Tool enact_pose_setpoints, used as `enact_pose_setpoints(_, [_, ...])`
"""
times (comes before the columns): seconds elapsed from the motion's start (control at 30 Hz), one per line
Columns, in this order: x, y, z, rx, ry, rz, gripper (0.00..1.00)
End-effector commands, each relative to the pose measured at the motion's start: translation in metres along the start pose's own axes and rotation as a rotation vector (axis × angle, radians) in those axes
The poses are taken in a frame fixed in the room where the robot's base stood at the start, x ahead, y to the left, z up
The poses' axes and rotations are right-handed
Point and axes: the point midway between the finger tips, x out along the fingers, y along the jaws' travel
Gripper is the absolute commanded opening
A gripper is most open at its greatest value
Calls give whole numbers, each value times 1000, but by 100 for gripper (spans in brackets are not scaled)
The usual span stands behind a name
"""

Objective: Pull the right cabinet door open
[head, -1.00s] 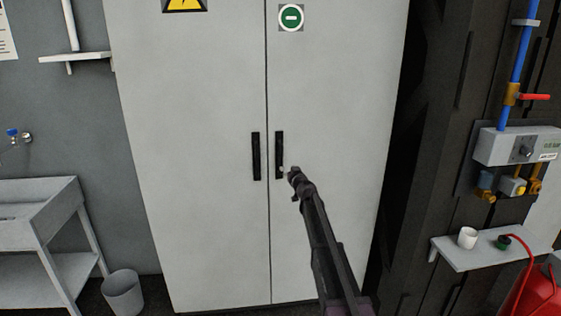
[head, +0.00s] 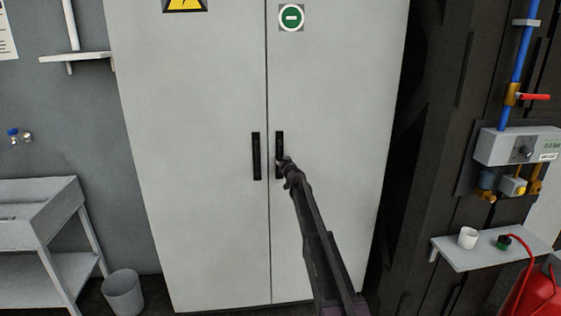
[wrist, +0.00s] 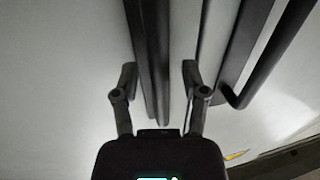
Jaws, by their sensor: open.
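The grey cabinet stands ahead with both doors closed. The right cabinet door (head: 335,110) carries a dark vertical bar handle (head: 279,143) near the centre seam. The left door (head: 190,110) has a matching handle (head: 256,156). My gripper (head: 283,163) is at the lower half of the right handle and hides part of it in the head view. In the wrist view my gripper (wrist: 160,78) is open, with a dark handle bar (wrist: 152,50) running between its two fingers. I cannot tell whether either finger touches the bar.
A shelf with a white cup (head: 467,238) and a red tank (head: 540,292) are at the right. A grey sink stand (head: 45,215) and a bin (head: 123,293) are at the left. A second dark bar (wrist: 275,55) lies to the right in the wrist view.

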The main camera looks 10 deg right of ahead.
Motion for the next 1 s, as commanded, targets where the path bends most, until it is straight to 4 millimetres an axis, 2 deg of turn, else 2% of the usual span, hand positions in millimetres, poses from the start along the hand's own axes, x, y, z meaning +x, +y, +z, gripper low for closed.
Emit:
enact_pose_setpoints(0.13, [0, 0, 0, 0, 0, 0, 57])
enact_pose_setpoints(0.17, [0, 0, 0, 0, 0, 0, 51])
enact_pose_setpoints(0.33, [0, 0, 0, 0, 0, 0, 0])
enact_pose_setpoints(0.77, [-6, -6, 0, 0, 0, -15, 0])
enact_pose_setpoints(1.0, [-27, -30, 0, 0, 0, -78, 0])
